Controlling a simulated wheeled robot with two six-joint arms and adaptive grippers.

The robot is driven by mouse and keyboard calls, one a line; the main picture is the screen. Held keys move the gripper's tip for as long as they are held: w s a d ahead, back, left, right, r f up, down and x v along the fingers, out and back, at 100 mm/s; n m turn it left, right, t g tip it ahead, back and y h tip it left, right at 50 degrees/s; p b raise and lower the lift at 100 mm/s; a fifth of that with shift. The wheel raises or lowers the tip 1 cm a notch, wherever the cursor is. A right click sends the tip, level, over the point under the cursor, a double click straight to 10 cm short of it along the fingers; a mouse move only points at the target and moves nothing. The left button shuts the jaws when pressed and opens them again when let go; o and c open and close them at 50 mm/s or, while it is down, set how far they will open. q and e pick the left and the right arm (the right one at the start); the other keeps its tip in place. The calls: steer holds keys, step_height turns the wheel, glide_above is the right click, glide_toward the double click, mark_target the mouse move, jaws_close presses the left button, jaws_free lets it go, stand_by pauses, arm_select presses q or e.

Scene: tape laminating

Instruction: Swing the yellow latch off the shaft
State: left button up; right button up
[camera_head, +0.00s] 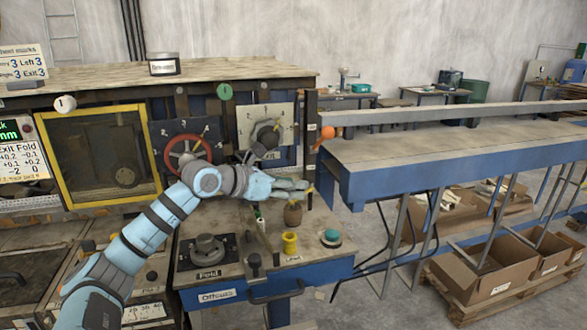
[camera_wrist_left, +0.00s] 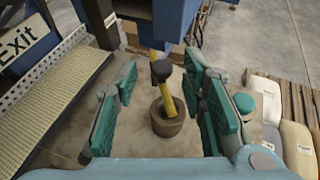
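The yellow latch (camera_wrist_left: 168,95) is a narrow bar with a black knob (camera_wrist_left: 161,71) in the left wrist view. It appears over the hole of a brown ring-shaped piece (camera_wrist_left: 166,122); whether it touches that piece is unclear. My left gripper (camera_wrist_left: 160,88) is open, with its green pads on either side of the latch and a gap on both sides. In the head view, my left gripper (camera_head: 299,189) is at the machine's right end, just above a brown rounded piece (camera_head: 293,214). The shaft cannot be made out clearly. My right gripper is out of view.
A numbered dial with a red ring (camera_head: 188,152) and a pale dial plate (camera_head: 266,127) stand behind the arm. A yellow spool (camera_head: 290,243) and a green button (camera_head: 331,237) are on the ledge below. A blue-framed bench (camera_head: 400,166) lies to the right.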

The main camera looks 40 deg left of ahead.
arm_select(q)
steer(key=shift+w+d+f, duration=0.2)
steer(key=shift+w+f, duration=0.15)
steer(key=shift+w, duration=0.2)
steer(key=shift+c, duration=0.4)
steer(key=shift+s, duration=0.1)
jaws_close()
steer(key=shift+a, duration=0.1)
